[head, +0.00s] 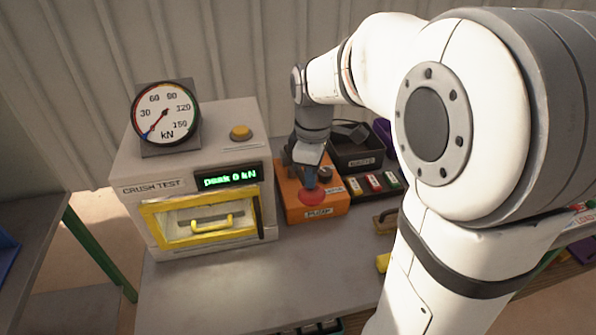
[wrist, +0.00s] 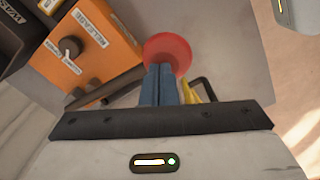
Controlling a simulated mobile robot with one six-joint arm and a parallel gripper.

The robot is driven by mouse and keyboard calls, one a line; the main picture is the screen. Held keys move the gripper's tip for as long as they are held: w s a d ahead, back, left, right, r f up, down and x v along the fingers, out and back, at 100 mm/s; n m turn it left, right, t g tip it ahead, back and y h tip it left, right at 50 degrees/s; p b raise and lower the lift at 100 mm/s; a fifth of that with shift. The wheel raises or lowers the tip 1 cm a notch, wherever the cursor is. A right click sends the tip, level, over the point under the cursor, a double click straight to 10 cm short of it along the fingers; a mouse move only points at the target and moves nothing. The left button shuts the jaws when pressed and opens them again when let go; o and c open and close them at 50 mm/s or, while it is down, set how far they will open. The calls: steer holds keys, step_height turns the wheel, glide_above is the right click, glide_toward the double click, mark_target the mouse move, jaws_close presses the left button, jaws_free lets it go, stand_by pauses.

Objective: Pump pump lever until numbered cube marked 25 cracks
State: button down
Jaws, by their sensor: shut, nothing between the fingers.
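The pump (head: 298,200) is an orange box on the bench, right of the crush tester. Its lever ends in a red knob (head: 313,196), which also shows in the wrist view (wrist: 175,47). My gripper (head: 311,184) points down just over the knob. In the wrist view its blue fingers (wrist: 160,84) are shut together against or just in front of the knob; contact cannot be told. The crush tester (head: 190,165) has a yellow-framed door (head: 200,220) that looks shut. Its display (head: 226,178) reads "peak 0 kN". The gauge (head: 165,112) needle points low left. I cannot make out the cube marked 25.
A dark knob on the pump, by a RELEASE label (wrist: 70,48), sits beside the lever. A yellow button (head: 240,132) is on top of the tester. Dark bins (head: 358,152) and coloured blocks (head: 374,182) stand right of the pump.

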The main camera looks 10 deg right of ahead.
mark_target(310, 196)
step_height(310, 196, down, 6)
steer(key=b, duration=0.4)
steer(key=shift+f, duration=0.25)
steer(key=shift+r, duration=0.2)
step_height(310, 196, up, 14)
steer(key=p, duration=1)
steer(key=shift+f+p, duration=0.25)
steer(key=shift+p, duration=0.05)
